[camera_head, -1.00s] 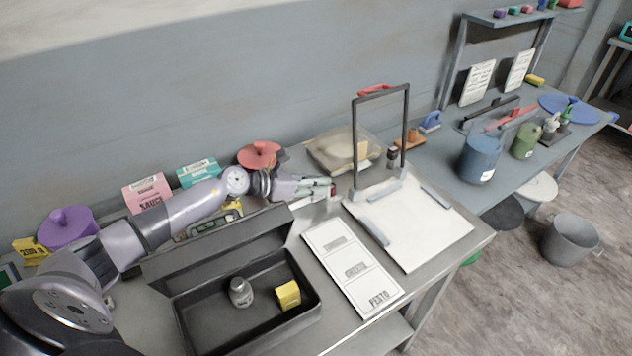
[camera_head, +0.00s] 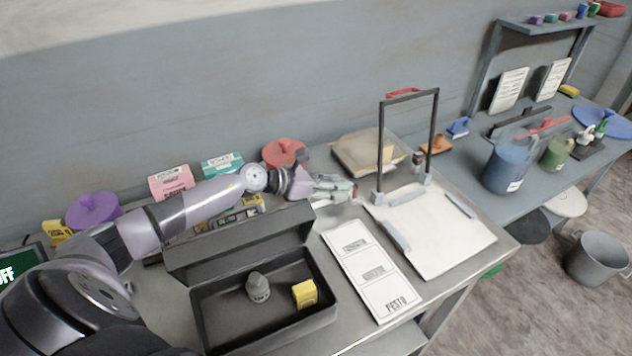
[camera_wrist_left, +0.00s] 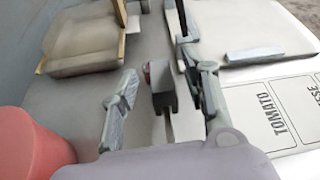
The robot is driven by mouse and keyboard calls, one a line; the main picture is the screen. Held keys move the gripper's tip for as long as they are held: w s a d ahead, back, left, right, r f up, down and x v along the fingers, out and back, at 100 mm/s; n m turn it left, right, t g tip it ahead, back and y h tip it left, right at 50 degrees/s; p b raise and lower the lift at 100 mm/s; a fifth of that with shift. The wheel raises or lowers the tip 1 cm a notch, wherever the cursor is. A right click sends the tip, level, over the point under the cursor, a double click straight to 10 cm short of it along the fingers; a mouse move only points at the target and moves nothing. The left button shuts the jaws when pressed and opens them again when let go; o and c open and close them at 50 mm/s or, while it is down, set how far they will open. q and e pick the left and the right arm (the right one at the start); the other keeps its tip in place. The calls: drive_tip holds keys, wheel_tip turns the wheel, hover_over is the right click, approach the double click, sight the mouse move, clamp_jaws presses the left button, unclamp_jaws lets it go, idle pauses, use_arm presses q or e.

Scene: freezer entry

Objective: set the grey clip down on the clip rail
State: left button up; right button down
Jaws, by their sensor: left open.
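My left gripper (camera_head: 350,192) is open, reaching from the left over the table, just left of the white board. In the left wrist view its two fingers (camera_wrist_left: 163,95) stand apart. Between them is a small dark grey piece (camera_wrist_left: 162,97), which looks like the grey clip; I see a gap to each finger. Its foot runs down toward a pale strip (camera_wrist_left: 158,132), which also shows below the gripper in the head view (camera_head: 322,204). I cannot tell for certain that this strip is the clip rail. My right gripper is in neither view.
An open dark box (camera_head: 205,315) holds a grey jar and a yellow block. A white board (camera_head: 440,235) with an upright dark frame (camera_head: 432,135) stands right of the gripper. A labelled card (camera_head: 370,270) lies in front. A red round lid (camera_head: 285,152) is behind.

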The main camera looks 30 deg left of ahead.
use_arm(q)
drive_tip(key=v, duration=1)
drive_tip(key=shift+s+a+r, duration=0.15)
drive_tip(key=shift+s, duration=0.1)
